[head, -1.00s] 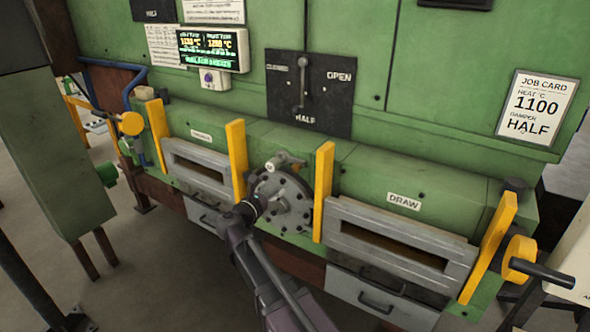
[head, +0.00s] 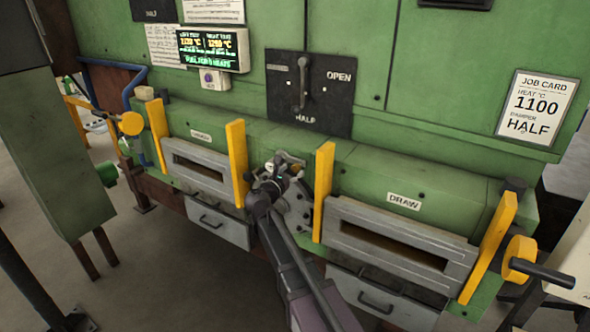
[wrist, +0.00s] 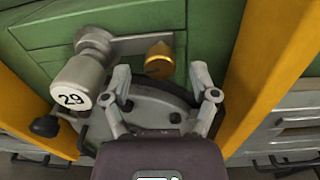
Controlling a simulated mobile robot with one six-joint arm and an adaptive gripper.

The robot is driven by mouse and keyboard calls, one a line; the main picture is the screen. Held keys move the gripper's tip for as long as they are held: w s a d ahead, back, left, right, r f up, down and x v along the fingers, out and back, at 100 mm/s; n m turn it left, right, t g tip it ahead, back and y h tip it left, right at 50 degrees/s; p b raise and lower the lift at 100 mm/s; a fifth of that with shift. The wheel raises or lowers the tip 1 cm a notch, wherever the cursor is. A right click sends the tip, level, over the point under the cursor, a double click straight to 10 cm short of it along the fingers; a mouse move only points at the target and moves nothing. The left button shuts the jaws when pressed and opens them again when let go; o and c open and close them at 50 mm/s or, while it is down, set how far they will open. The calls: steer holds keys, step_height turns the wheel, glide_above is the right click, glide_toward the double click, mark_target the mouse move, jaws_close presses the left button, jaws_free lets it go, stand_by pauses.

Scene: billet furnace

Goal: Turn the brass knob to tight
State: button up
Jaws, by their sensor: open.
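The brass knob (wrist: 159,62) shows in the wrist view, on the green furnace front above a round grey bolted plate (wrist: 160,110). My gripper (wrist: 161,72) is open, with one finger on each side below the knob. The knob appears between and a little beyond the fingertips, and I cannot tell whether they touch it. In the head view my gripper (head: 283,162) is in front of the plate (head: 298,212) and hides the knob.
A grey cylinder marked 29 (wrist: 80,80) is left of the knob. Yellow uprights (head: 324,190) and (head: 237,160) flank the plate. The DRAW slot (head: 395,250) is on the right. The damper lever (head: 303,88) is above.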

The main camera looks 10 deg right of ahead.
steer(key=shift+x, duration=1.1)
jaws_close()
